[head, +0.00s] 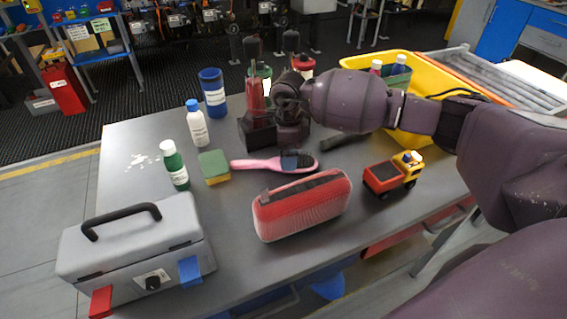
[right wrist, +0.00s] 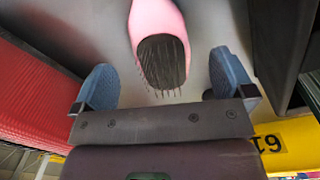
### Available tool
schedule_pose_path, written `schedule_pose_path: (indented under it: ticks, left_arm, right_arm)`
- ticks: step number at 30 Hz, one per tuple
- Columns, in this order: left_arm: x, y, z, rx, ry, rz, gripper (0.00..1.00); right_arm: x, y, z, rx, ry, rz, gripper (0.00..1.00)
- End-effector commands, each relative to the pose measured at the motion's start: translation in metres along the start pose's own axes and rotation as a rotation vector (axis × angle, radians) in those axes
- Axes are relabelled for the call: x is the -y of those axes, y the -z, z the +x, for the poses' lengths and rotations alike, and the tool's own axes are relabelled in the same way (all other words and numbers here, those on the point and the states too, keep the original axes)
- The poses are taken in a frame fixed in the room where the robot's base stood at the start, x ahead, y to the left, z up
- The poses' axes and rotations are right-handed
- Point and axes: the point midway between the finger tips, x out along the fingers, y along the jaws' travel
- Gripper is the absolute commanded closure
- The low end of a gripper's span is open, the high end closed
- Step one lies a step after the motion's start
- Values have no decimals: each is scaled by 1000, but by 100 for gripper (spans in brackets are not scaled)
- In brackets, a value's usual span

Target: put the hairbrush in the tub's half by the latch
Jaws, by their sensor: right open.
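The hairbrush (head: 262,165), with a pink handle and dark bristles, lies on the grey table. Its bristled head (right wrist: 163,60) shows between my right fingers in the right wrist view. My right gripper (right wrist: 163,84) is open, with one blue finger on each side of the brush head and a gap to both. The yellow tub (head: 352,62) stands at the table's back right, partly hidden by my right arm. I cannot make out its latch or divider. My left gripper is out of view.
A red case (head: 300,208) lies in front of the brush and a toy truck (head: 392,177) to its right. A sponge (head: 214,168) and bottles (head: 175,166) are to its left. A grey toolbox (head: 135,245) fills the front left corner.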

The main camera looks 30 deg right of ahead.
Motion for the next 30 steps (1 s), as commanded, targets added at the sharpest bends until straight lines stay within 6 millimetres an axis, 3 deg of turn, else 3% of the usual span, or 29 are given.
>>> schedule_pose_path:
  ticks: [5,13,24,30]
  left_arm:
    - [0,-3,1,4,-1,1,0]
    - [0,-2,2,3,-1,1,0]
    - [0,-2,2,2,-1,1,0]
    - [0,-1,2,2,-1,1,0]
  right_arm:
    - [0,1,25,-1,-2,0,0]
    - [0,0,27,0,1,0,0]
    - [0,0,27,0,0,0,57]
    - [0,0,26,0,1,0,57]
